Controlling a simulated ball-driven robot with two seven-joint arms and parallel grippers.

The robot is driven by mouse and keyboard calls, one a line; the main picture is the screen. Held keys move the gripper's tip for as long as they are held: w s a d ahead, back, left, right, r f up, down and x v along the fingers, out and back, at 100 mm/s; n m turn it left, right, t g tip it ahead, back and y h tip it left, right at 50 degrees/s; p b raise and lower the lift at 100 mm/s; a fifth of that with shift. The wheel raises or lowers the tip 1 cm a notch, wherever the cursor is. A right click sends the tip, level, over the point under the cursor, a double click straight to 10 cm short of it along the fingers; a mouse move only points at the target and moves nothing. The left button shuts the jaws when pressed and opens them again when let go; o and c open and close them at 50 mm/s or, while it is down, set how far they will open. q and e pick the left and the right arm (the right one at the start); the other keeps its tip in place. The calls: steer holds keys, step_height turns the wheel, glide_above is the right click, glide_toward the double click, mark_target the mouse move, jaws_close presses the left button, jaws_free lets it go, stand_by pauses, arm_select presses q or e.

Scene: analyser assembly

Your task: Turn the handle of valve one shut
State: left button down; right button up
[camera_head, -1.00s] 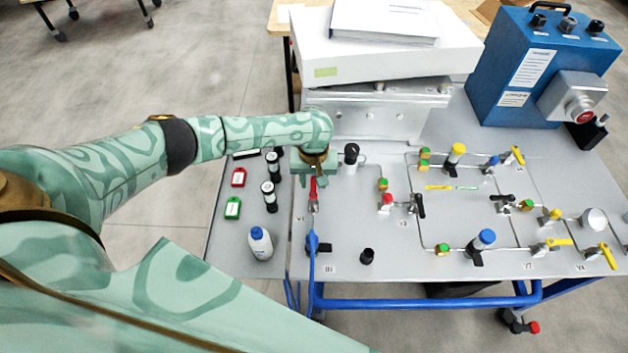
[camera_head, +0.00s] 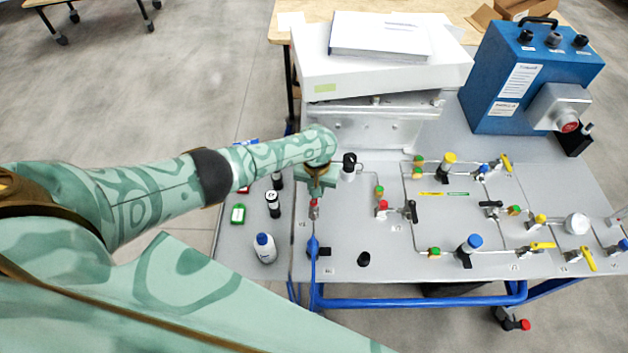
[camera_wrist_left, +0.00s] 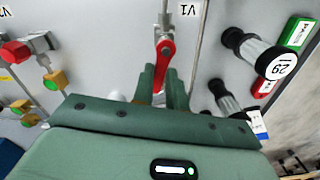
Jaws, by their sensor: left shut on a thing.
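The red lever handle of valve one (camera_wrist_left: 165,62) shows in the left wrist view, near the printed label V1 (camera_wrist_left: 187,9). The handle lies about in line with its silver pipe, and its free end is between the green fingers of my left gripper (camera_wrist_left: 163,85). In the head view, only a bit of the red handle (camera_head: 314,204) shows below my left gripper (camera_head: 315,191), which hides the rest. My left gripper is shut on the handle. My right gripper is not in view.
A black-capped fitting (camera_head: 349,166) stands close right of my left gripper. A blue tube (camera_head: 313,250) runs in front of the valve. A white bottle with a blue cap (camera_head: 264,248) and small vials (camera_head: 272,203) stand to the left. Other valves fill the panel to the right.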

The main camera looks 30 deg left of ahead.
arm_select(q)
steer(key=shift+d+r+m+p, duration=0.15)
steer(key=shift+d+m+p, duration=0.25)
steer(key=shift+m, duration=0.5)
steer(key=m, duration=0.2)
steer(key=d+m, duration=0.1)
steer(key=m, duration=0.1)
steer(key=shift+m, duration=0.3)
steer(key=m, duration=0.3)
steer(key=d+m+p, duration=0.1)
steer(key=shift+s+m, duration=0.3)
steer(key=shift+s, duration=0.05)
steer(key=shift+s+d+m+p, duration=0.15)
steer(key=shift+s+m+p, duration=0.1)
steer(key=shift+m, duration=0.8)
steer(key=shift+s+d+m+p, duration=0.1)
steer(key=shift+s+m+p, duration=0.1)
steer(key=shift+m, duration=0.85)
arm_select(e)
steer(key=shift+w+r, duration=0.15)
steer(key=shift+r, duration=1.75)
arm_select(q)
steer(key=c, duration=1.4)
jaws_free()
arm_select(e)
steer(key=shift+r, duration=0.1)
